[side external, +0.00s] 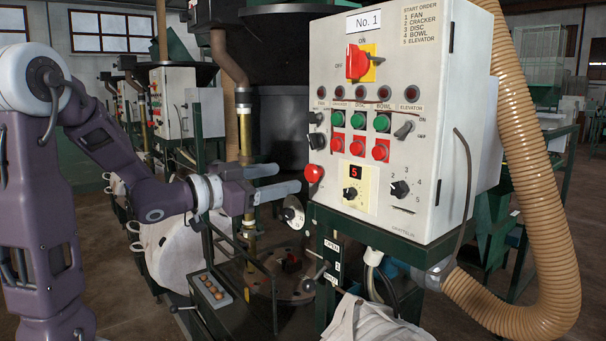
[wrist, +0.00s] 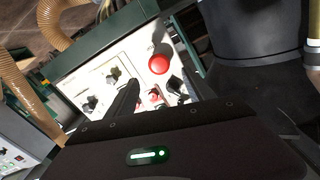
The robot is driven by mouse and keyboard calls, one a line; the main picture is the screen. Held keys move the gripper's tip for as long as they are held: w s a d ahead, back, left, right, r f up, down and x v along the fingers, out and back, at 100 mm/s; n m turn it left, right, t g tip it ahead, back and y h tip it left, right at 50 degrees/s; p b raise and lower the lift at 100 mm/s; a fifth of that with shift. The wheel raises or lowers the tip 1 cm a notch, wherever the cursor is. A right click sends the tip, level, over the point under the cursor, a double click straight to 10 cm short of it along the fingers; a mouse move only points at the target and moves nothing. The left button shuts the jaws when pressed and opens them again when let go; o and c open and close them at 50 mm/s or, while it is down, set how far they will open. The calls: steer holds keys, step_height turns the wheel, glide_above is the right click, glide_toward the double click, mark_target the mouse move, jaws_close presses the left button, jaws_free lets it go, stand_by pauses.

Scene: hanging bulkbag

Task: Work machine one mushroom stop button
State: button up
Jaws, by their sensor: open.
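The control box (side external: 380,215) marked No. 1 carries a red mushroom stop button (side external: 314,173) low at the left edge of its front panel. In the wrist view the button (wrist: 158,64) is a large round red knob standing out from the white panel, unobstructed. My gripper (side external: 287,179) is open and empty, its two pale grey fingers pointing right toward the button. In the side view the fingertips are just left of the button, with a small gap showing. In the wrist view one dark finger (wrist: 124,103) covers part of the panel left of and below the button.
Black knobs, green and red push buttons (side external: 380,151) and a red main switch (side external: 357,62) crowd the panel. A ribbed tan hose (side external: 540,190) hangs at right. A small dial (side external: 292,213) and a valve lever sit below the fingers. A black hopper (side external: 270,125) stands behind.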

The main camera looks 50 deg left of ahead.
mark_target(309, 172)
steer(key=w, duration=0.6)
steer(key=shift+w, duration=0.35)
steer(key=shift+c, duration=0.2)
jaws_close()
